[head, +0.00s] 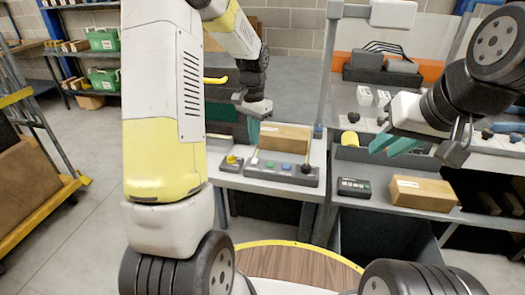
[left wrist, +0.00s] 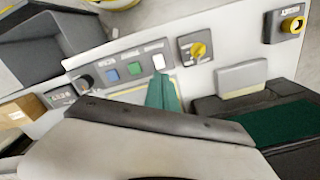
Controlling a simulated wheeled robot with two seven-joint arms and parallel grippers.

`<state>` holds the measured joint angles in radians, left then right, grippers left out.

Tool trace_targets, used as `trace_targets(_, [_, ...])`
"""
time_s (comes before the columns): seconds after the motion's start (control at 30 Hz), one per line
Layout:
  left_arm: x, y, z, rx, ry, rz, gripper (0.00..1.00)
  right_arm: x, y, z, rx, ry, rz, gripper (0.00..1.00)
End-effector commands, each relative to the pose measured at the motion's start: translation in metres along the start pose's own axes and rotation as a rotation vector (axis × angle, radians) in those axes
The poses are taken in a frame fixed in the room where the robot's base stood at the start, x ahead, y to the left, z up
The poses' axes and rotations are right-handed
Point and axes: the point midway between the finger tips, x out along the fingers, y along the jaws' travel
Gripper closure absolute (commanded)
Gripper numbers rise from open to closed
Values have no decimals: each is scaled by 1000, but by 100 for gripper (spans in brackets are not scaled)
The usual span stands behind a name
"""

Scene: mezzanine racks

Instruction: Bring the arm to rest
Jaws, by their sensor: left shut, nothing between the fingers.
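My left gripper (head: 254,133) hangs over the workbench at the middle of the head view. Its teal fingers are shut with nothing between them, and they also show in the left wrist view (left wrist: 165,95) close to a panel with buttons. My right gripper (head: 389,146) comes in from the right in the head view, over the front of the right-hand bench. Its two teal fingers show a gap between them, and I see nothing held there. The button panel (head: 283,173) lies on the bench below my left gripper.
A cardboard box (head: 286,138) sits behind the button panel. Another box (head: 421,194) and a small dark device (head: 354,188) lie on the lower right shelf. A grey bin (head: 385,240) is below. A cart (head: 38,190) stands far left, with clear floor beside it.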

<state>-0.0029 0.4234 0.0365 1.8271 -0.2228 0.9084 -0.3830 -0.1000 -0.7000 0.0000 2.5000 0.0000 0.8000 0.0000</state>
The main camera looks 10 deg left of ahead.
Motion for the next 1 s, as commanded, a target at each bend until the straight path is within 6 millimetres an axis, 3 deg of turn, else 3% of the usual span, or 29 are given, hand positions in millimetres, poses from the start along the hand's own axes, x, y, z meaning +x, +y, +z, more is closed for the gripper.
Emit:
trace_targets(0.3, [-2,1,1,-2,2,0,100,0,0,0,0,0,0,77])
trace_targets(0.47, [-31,9,12,-40,47,-13,100,0,0,0,0,0,0,77])
trace_targets(0.7, [-109,47,65,-183,208,-36,100,0,0,0,0,0,0,77])
trace_targets(0.9, [-150,86,118,-308,354,-31,100,0,0,0,0,0,0,77])
trace_targets(1.0, [-162,106,144,-366,427,-19,100,0,0,0,0,0,0,77])
